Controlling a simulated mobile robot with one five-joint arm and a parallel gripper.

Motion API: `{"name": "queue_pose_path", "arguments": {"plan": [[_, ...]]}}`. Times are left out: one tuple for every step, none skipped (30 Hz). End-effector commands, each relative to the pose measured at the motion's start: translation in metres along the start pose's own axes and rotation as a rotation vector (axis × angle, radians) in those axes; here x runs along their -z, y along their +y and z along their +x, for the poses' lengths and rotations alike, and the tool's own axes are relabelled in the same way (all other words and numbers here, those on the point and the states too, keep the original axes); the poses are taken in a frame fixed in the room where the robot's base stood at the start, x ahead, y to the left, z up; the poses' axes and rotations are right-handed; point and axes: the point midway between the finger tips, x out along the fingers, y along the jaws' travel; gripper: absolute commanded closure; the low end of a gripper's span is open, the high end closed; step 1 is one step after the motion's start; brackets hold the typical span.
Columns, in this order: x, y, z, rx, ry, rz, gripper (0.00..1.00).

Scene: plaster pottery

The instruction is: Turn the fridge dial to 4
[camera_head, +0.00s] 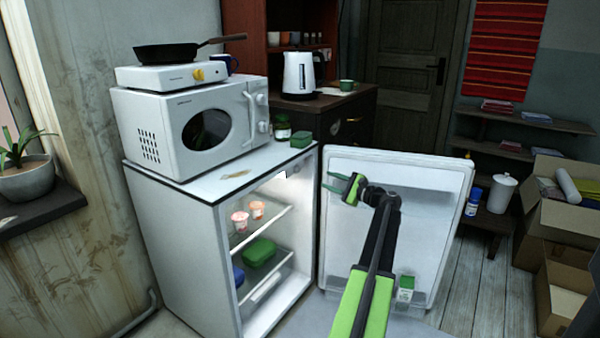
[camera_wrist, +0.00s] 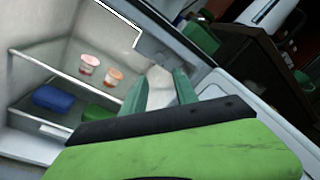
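The white fridge (camera_head: 175,240) stands with its door (camera_head: 450,220) swung open to the right. Its lit inside also shows in the wrist view (camera_wrist: 35,80). My gripper (camera_head: 332,184) is in front of the opening, near the door's hinge side, with its fingers pointing left. In the wrist view my gripper's fingers (camera_wrist: 160,82) are apart. A pale, rounded shape shows between and beyond them; I cannot tell whether it is the dial. A small white part shows under the fridge top in the head view. No dial numbers can be read.
Inside are two small cups (camera_head: 240,219), a green box (camera_head: 259,252) and a blue container (camera_head: 238,275). A microwave (camera_head: 185,125) and a hot plate with a pan (camera_head: 165,52) are stacked on top. The open door stands beside my arm.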

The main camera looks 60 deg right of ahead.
Motion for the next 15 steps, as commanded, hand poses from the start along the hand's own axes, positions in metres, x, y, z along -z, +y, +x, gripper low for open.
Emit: {"name": "queue_pose_path", "arguments": {"plan": [[0.0,0.0,0.016,-0.003,-0.003,0.0,0.65],[0.0,0.0,0.024,-0.003,-0.003,0.0,0.65],[-0.001,0.001,0.035,-0.004,-0.004,0.0,0.65],[-0.001,0.001,0.043,-0.004,-0.004,0.0,0.65],[-0.001,0.001,0.051,-0.004,-0.005,0.0,0.65],[-0.002,0.001,0.062,-0.005,-0.005,0.0,0.65],[-0.001,0.001,0.07,-0.005,-0.005,0.0,0.65],[-0.002,0.002,0.077,-0.005,-0.005,0.0,0.65],[-0.002,0.002,0.087,-0.006,-0.006,0.0,0.65],[-0.002,0.002,0.094,-0.005,-0.005,0.0,0.65],[-0.002,0.002,0.1,-0.005,-0.005,0.0,0.65],[-0.003,0.002,0.108,-0.005,-0.006,0.0,0.65],[-0.003,0.003,0.114,-0.006,-0.006,0.0,0.65],[-0.003,0.003,0.119,-0.005,-0.005,0.0,0.65],[-0.003,0.002,0.124,-0.005,-0.005,0.0,0.65]]}}
